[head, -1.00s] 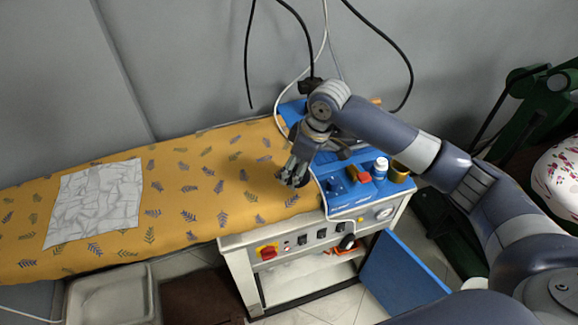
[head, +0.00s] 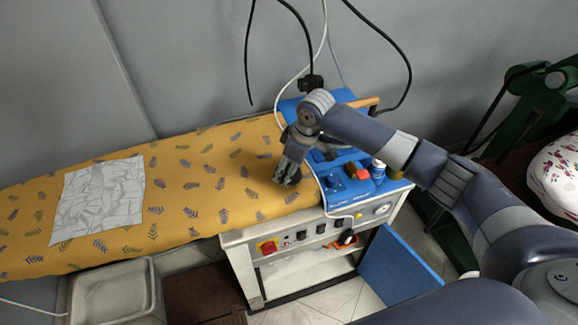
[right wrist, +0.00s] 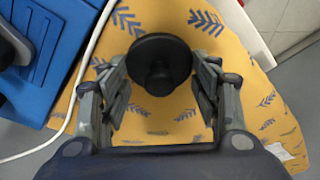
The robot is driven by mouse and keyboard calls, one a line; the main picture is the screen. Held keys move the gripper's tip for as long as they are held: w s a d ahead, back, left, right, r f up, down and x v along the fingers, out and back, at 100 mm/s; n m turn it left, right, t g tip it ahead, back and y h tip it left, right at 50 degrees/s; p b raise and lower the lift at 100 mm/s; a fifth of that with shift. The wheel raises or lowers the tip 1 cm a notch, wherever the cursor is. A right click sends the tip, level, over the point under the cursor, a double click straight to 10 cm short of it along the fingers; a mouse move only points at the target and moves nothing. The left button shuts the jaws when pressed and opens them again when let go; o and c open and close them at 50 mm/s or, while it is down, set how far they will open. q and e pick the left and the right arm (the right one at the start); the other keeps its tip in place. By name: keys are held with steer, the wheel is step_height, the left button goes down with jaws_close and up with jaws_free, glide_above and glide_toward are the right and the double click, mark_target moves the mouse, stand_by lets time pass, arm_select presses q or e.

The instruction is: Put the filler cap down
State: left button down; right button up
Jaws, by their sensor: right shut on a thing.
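The filler cap (right wrist: 160,64) is black and round with a knob in its middle. In the right wrist view it sits between the fingertips of my right gripper (right wrist: 163,82), which is shut on it. In the head view my right gripper (head: 287,176) points down at the right end of the yellow ironing board (head: 215,175), beside the blue machine top. The cap is a dark shape at the fingertips there. I cannot tell whether it touches the board cloth. My left gripper is not in view.
A wrinkled white cloth (head: 98,200) lies on the board's left part. A blue door (head: 398,272) hangs open below. Cables hang behind. The board's middle is clear.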

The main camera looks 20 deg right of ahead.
mark_target(300, 178)
steer(key=o, duration=1.1)
steer(key=shift+c, duration=0.2)
steer(key=b+v, duration=0.2)
steer(key=v, duration=1)
steer(key=shift+s, duration=0.1)
